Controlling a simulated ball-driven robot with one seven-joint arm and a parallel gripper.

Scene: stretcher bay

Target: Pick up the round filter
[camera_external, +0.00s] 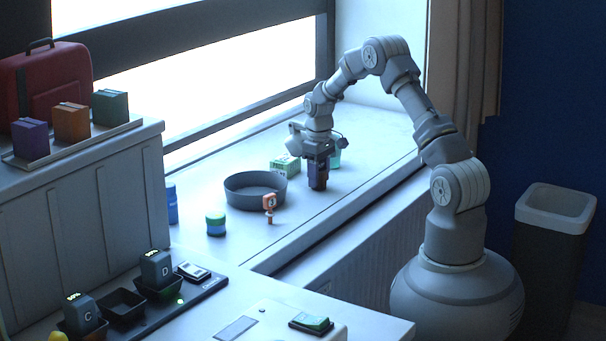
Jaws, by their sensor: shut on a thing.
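My gripper (318,187) points down over the window sill, to the right of the round dark pan. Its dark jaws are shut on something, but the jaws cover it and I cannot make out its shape. I cannot pick out the round filter with certainty anywhere in view. The jaw tips are close to the sill, and I cannot tell whether they touch it.
A dark round pan (240,200), a green box (285,165) and a teal item (335,159) stand near my gripper. An orange-headed item (269,205), a blue-green jar (215,225) and a blue container (172,205) are further left.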

